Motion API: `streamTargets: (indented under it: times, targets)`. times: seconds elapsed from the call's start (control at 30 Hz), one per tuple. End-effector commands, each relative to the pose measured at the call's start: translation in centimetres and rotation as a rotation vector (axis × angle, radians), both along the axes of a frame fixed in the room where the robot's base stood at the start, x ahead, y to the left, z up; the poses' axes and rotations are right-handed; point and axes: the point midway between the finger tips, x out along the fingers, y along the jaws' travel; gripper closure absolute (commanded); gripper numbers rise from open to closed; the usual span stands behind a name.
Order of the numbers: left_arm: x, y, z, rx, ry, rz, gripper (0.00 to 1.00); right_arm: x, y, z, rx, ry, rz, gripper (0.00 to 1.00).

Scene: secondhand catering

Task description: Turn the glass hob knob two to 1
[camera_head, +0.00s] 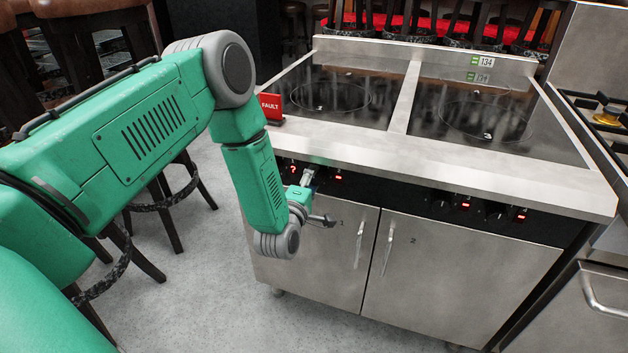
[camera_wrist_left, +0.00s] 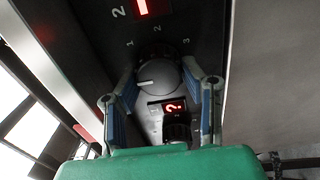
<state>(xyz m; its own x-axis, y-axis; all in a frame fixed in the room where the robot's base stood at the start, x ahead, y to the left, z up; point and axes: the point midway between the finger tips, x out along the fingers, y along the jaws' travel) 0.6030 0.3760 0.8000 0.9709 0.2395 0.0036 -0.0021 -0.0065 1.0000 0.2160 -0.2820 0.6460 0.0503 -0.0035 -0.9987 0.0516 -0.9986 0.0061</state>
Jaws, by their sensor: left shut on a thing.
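The glass hob (camera_head: 335,92) is a steel unit with two black glass tops and a black knob panel. My left gripper (camera_head: 311,176) is at the left part of this panel. In the left wrist view, a round grey knob (camera_wrist_left: 165,75), knob two, sits between the two fingers of my left gripper (camera_wrist_left: 165,88). The fingers are shut on its sides. Its white pointer mark points left, below the printed 1; the numbers 1, 2 and 3 arc above it. A lit dash shows beside a printed 2. My right gripper is not in view.
A second knob (camera_wrist_left: 178,130) and a display with a red question mark (camera_wrist_left: 174,107) are close below the held knob. More knobs (camera_head: 440,205) are farther right. Stools stand at left.

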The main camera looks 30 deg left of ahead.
Motion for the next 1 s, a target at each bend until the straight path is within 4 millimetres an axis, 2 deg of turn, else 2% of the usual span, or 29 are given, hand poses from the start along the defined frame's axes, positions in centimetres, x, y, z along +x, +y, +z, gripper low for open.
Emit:
streamTargets:
  times: [0.37, 1.0]
  targets:
    - [-0.1, -0.2, -0.2, 0.134, 0.039, -0.002, 0.93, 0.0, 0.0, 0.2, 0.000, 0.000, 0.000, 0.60]
    - [-0.2, -0.6, -0.6, 0.652, 0.175, -0.016, 0.93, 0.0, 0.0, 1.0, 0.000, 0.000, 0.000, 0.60]
